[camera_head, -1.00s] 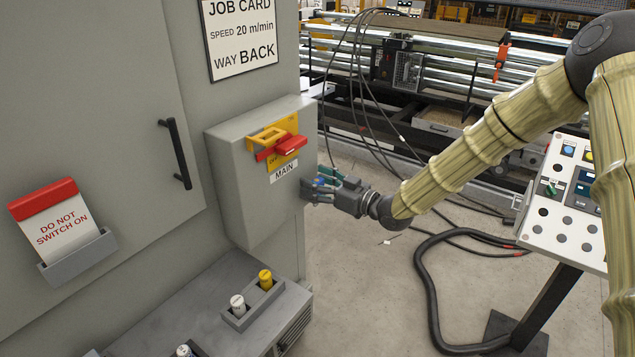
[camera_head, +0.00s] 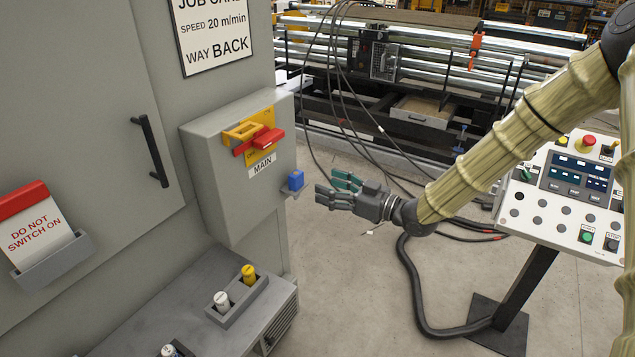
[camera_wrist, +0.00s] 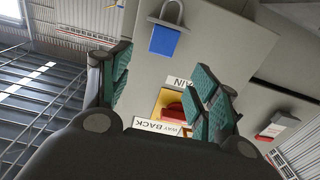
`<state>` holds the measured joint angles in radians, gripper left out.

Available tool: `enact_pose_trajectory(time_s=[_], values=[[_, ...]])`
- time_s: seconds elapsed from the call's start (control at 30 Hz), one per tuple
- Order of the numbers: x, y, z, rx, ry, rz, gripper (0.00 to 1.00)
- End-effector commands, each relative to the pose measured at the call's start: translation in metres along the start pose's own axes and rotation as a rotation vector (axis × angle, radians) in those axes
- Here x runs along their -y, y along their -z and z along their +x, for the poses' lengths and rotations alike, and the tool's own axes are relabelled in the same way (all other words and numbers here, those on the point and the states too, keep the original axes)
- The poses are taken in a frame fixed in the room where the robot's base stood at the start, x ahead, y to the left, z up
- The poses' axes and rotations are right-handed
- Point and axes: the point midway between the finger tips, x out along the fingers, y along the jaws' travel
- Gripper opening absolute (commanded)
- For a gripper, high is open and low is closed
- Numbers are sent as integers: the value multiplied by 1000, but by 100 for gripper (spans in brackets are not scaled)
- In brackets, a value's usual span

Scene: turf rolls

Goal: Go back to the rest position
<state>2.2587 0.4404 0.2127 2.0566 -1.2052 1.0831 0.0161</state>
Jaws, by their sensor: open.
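My gripper (camera_head: 328,188) is open and empty, to the right of the grey switch box (camera_head: 215,190) and clear of it. A blue padlock (camera_head: 295,180) is at the right side of the box, a short gap from my fingertips. The padlock also shows in the wrist view (camera_wrist: 165,41), beyond my open fingers (camera_wrist: 160,85), with its grey shackle visible. I cannot tell how it is supported. My arm (camera_head: 500,150) reaches in from the upper right.
The box front carries a red handle (camera_head: 262,141) with a yellow bracket (camera_head: 240,132). A control console (camera_head: 560,190) stands at the right under my arm. Black cables (camera_head: 415,285) lie on the floor. A ledge (camera_head: 190,310) holds white and yellow cylinders at lower left.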

Motion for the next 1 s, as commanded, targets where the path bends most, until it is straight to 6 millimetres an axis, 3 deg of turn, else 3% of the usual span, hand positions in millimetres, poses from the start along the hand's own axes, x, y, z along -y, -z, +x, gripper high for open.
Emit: enact_pose_trajectory(time_s=[0.2,0.53,0.63,0.77,1.0], values=[[0,0,-13,1,1,-1,61],[0,0,-14,1,0,0,61],[2,-10,-14,18,-9,16,61],[12,-52,-20,100,-52,89,61],[51,-175,-57,369,-201,298,61]])
